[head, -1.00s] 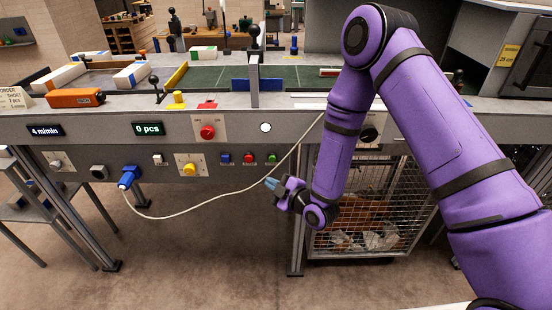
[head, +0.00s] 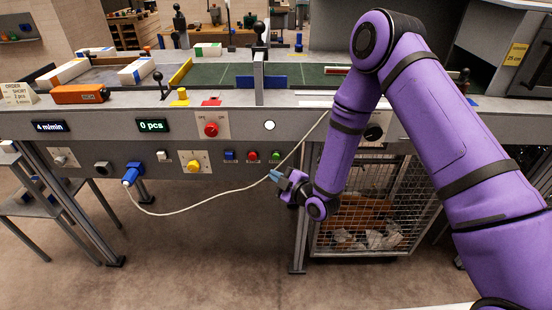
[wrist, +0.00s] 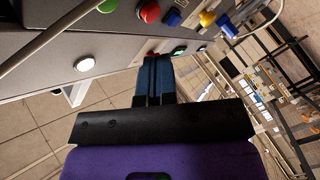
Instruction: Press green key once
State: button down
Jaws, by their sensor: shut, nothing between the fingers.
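The green key (head: 276,156) is a small round button at the right end of a row of three on the grey panel front. In the wrist view the green key (wrist: 105,5) is at the top edge, partly cut off. My gripper (head: 275,175) is shut and empty, just below the green key in the head view. In the wrist view its closed blue fingers (wrist: 157,75) point towards the panel, with the green key up and to the left of them. I see a gap between the fingertips and the key; contact does not show.
A red key (head: 253,156) and a blue key (head: 229,156) sit left of the green one. A yellow button (head: 194,166) and a red stop button (head: 211,130) are on the panel. A white cable (head: 220,204) hangs from a blue plug (head: 133,175) and passes close to my gripper.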

aim_at(276, 156)
jog(key=shift+w+d, duration=0.1)
jog(key=shift+w, duration=2.45)
jog(key=shift+w, duration=0.1)
jog(key=shift+w, duration=0.3)
